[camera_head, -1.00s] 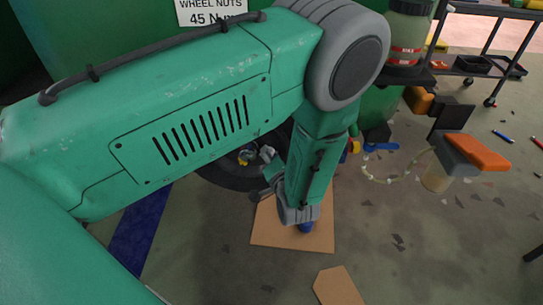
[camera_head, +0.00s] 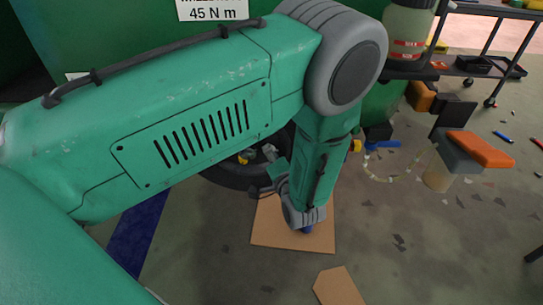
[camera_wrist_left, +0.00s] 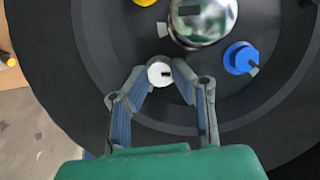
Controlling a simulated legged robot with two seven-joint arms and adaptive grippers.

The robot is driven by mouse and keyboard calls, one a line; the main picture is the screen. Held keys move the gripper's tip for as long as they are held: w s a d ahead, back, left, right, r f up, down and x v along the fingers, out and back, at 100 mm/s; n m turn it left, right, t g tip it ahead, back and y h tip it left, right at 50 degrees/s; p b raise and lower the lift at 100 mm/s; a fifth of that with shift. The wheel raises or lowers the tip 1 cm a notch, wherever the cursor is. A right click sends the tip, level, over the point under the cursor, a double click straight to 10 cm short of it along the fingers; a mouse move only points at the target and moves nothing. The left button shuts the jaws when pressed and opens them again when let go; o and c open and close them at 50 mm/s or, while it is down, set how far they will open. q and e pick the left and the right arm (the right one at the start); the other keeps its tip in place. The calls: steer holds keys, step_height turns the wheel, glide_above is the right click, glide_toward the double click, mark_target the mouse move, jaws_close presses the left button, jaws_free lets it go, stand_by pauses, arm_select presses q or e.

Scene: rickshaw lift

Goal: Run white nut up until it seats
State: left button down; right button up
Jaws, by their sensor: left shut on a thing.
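The white nut (camera_wrist_left: 160,72) sits on the dark wheel (camera_wrist_left: 125,30), below the shiny hub (camera_wrist_left: 203,22) in the left wrist view. It has a dark mark on its face. My left gripper (camera_wrist_left: 159,70) is shut on it, one fingertip on each side. How far the nut is from its seat cannot be told. A blue nut (camera_wrist_left: 240,58) is to the right on the wheel, apart from the gripper. In the head view the wheel (camera_head: 232,174) is partly behind my left arm, and the white nut is not clearly visible. My right gripper is not in view.
A brown board (camera_head: 275,235) lies on the floor below my left wrist, with another brown piece (camera_head: 340,288) nearer. A sign reading 45 N m (camera_head: 212,10) is at the top. A dark cart (camera_head: 470,65) stands at upper right. Open floor lies at lower right.

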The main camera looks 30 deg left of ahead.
arm_select(q)
steer(key=shift+f+m+t+y+b, duration=0.2)
steer(key=shift+m+t+y+b, duration=0.6)
steer(key=shift+m, duration=2.25)
steer(key=shift+f+m+t+h+b, duration=0.1)
steer(key=shift+f+m+t+b, duration=0.25)
steer(key=shift+m+t, duration=1.8)
steer(key=shift+f+m+t+y+b, duration=0.15)
steer(key=shift+m+y+b, duration=0.4)
steer(key=shift+m, duration=3.35)
steer(key=shift+s, duration=0.1)
steer(key=c, duration=1.7)
jaws_free()
steer(key=shift+r, duration=0.15)
